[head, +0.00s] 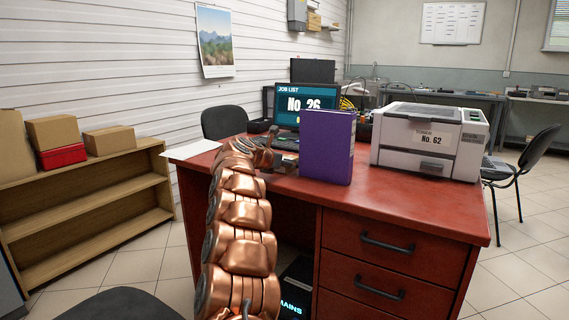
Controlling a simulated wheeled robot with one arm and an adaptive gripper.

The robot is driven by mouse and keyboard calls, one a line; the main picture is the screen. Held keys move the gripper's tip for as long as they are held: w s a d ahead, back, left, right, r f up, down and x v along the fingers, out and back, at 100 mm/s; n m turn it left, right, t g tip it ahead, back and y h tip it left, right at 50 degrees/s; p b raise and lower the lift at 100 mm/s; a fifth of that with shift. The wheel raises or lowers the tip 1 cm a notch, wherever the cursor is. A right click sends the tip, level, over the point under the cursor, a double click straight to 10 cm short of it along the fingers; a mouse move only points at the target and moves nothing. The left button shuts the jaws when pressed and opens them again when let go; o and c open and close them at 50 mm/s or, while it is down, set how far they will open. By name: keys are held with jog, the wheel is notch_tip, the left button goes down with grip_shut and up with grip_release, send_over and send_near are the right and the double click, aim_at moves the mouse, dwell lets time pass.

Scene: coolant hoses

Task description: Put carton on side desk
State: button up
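Brown cartons stand on top of the wooden shelf at the left: one (53,132) rests on a red box, and a flatter one (109,141) sits to its right. A larger tan one (12,146) is cut by the left edge. I cannot tell which is the task's carton. A red desk (420,205) fills the middle; whether it is the side desk is unclear. My copper arm reaches up to the desk's left part. My gripper (272,156) is small and dark there, partly hidden behind the arm; its fingers cannot be made out.
A purple binder (327,147), a printer (430,140) and a monitor (290,104) stand on the red desk. A white sheet (191,150) lies at its left corner. Grey tables (440,97) line the back wall. Dark chairs stand left and right. Tiled floor (130,267) shows between shelf and desk.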

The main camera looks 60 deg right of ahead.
jog(key=shift+r, duration=0.1)
jog(key=shift+r, duration=0.15)
jog(key=shift+a+r, duration=0.15)
jog(key=shift+a, duration=0.5)
jog(key=shift+v, duration=5.3)
jog(key=shift+s, duration=0.1)
